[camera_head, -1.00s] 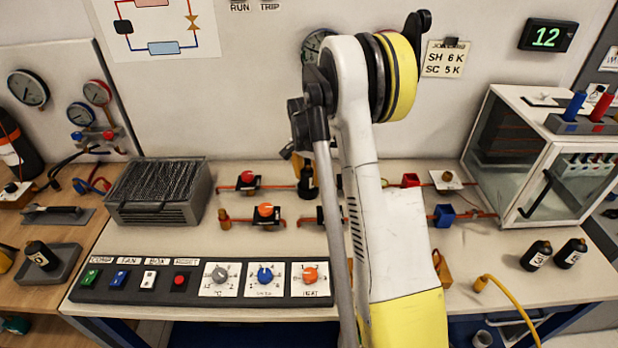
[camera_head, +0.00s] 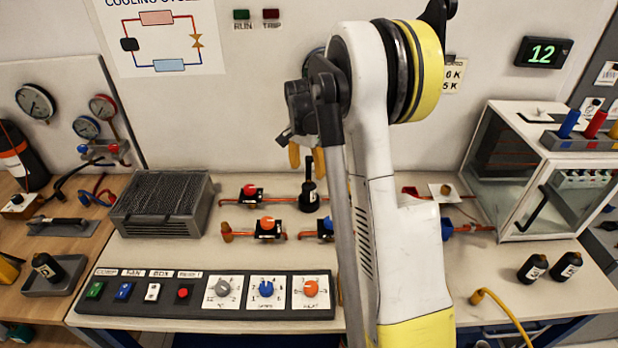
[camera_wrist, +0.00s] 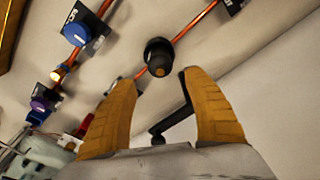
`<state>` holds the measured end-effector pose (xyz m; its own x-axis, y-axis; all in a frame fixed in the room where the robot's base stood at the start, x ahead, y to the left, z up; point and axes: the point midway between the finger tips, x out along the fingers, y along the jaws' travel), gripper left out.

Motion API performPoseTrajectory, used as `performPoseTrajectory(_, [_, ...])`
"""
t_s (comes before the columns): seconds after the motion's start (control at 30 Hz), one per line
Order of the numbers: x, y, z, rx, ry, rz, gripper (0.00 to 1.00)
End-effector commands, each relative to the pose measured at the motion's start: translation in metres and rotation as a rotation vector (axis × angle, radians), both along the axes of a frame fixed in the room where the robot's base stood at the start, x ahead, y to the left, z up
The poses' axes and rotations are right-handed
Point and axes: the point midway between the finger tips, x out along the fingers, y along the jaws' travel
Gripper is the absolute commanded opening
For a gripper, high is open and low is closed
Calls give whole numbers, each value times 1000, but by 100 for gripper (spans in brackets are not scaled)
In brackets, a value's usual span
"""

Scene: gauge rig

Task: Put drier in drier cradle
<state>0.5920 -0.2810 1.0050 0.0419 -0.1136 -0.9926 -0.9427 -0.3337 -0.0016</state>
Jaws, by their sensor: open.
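A dark upright cylinder (camera_head: 309,196) stands at the copper pipe row on the bench, just left of my arm. It looks like a drier, but no label on it is readable. In the wrist view a black cylinder (camera_wrist: 158,57) with a copper-coloured end lies just beyond my fingertips, apart from them. My gripper (camera_head: 307,158) is open, its yellow fingers above the dark cylinder; its fingers also show in the wrist view (camera_wrist: 158,82). I cannot tell which part is the drier cradle.
A control panel (camera_head: 205,292) lies in front and a finned grey unit (camera_head: 160,207) to the left. Two black bottles (camera_head: 533,268) (camera_head: 566,267) and a glass box (camera_head: 520,170) are at the right. A black bent handle (camera_wrist: 168,118) shows between my fingers.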

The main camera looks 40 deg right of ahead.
Motion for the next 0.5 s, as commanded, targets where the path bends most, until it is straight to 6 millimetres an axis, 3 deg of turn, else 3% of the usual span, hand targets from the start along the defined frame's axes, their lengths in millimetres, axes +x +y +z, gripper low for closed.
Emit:
performPoseTrajectory(0.17, [-1,3,21,-1,-1,3,60])
performPoseTrajectory(0.27, [-5,15,35,-5,-15,40,60])
performPoseTrajectory(0.37, [-15,44,62,-20,-47,138,60])
performPoseTrajectory(0.5, [-45,103,107,-58,-117,348,60])
